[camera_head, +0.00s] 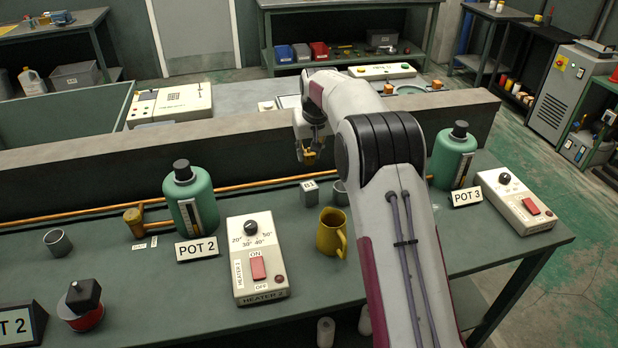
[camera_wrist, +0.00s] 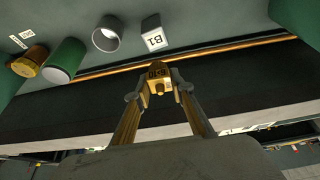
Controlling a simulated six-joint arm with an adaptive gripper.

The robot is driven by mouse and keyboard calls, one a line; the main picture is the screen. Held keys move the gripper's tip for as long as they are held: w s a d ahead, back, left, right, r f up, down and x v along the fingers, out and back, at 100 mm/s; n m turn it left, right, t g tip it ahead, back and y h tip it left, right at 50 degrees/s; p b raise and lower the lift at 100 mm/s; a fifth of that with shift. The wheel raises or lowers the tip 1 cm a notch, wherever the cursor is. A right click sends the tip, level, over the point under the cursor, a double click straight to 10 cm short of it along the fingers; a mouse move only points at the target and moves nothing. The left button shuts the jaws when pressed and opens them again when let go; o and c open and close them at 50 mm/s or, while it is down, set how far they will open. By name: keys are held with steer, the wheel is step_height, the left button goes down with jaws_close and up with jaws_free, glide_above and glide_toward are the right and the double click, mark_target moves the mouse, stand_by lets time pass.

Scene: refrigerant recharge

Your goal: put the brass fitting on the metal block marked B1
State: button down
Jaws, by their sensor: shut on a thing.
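My gripper (camera_wrist: 157,88) is shut on the brass fitting (camera_wrist: 157,75), which sits between its fingertips with dark marks on it. In the head view my gripper (camera_head: 311,155) hangs in front of the dark wall, above and a little behind the metal block. The small grey metal block (camera_head: 309,193) stands on the green table; in the wrist view the block (camera_wrist: 154,38) shows the mark B1. The fitting is apart from the block. Nothing is seen on the block's top.
A grey metal cup (camera_head: 340,193) stands close beside the block, partly hidden by my arm. A yellow mug (camera_head: 331,232) and the heater 2 box (camera_head: 257,258) are nearer. A copper pipe (camera_head: 268,183) runs behind the block, along the low wall (camera_head: 240,140).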

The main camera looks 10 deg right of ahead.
mark_target(310, 157)
steer(key=shift+f, duration=1.55)
steer(key=shift+f, duration=2.5)
steer(key=shift+f, duration=0.15)
steer(key=c, duration=1.8)
jaws_free()
steer(key=shift+o, duration=0.2)
steer(key=v, duration=1.2)
